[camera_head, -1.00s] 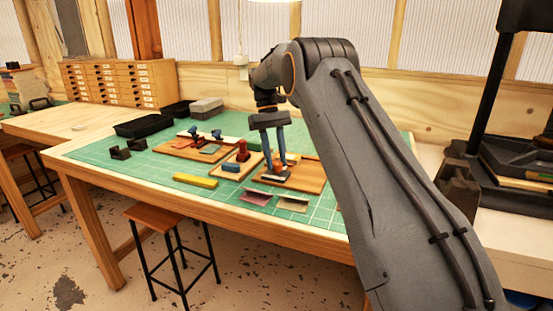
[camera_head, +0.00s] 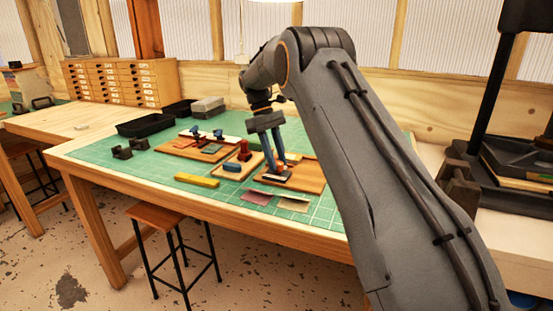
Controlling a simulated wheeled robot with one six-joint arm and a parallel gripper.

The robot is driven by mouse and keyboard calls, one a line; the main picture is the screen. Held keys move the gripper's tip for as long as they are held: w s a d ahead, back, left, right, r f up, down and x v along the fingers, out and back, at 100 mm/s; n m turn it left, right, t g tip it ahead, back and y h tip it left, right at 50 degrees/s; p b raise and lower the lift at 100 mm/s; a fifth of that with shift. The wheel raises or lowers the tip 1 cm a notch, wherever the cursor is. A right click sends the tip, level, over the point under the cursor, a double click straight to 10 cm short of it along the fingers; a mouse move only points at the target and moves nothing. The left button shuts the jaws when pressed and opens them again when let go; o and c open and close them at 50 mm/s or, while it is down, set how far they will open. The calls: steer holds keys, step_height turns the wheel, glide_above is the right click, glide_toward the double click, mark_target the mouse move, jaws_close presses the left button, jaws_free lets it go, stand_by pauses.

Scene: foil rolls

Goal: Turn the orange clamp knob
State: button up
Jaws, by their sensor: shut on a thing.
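My gripper (camera_head: 279,166) points down at the wooden board (camera_head: 306,177) at the right of the green mat. Its two blue fingers are at the small dark and pale clamp fixture (camera_head: 274,177) on that board. The gripper looks shut on the orange clamp knob, at the fixture. The knob itself is too small and too hidden by the fingers to make out clearly. How far it is turned cannot be seen.
A red-handled tool (camera_head: 244,151) and a blue block (camera_head: 232,167) sit just left of the gripper. A yellow bar (camera_head: 197,180) lies near the front edge. Another board (camera_head: 180,147) with blue-knobbed parts is further left. Black trays (camera_head: 146,123) stand behind.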

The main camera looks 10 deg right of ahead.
steer(key=o, duration=1)
steer(key=b+v, duration=0.1)
steer(key=v, duration=0.4)
steer(key=shift+w+a+r+b, duration=0.1)
steer(key=shift+w+r+b, duration=0.1)
steer(key=shift+b, duration=0.15)
steer(key=shift+v, duration=1.2)
steer(key=shift+s, duration=0.25)
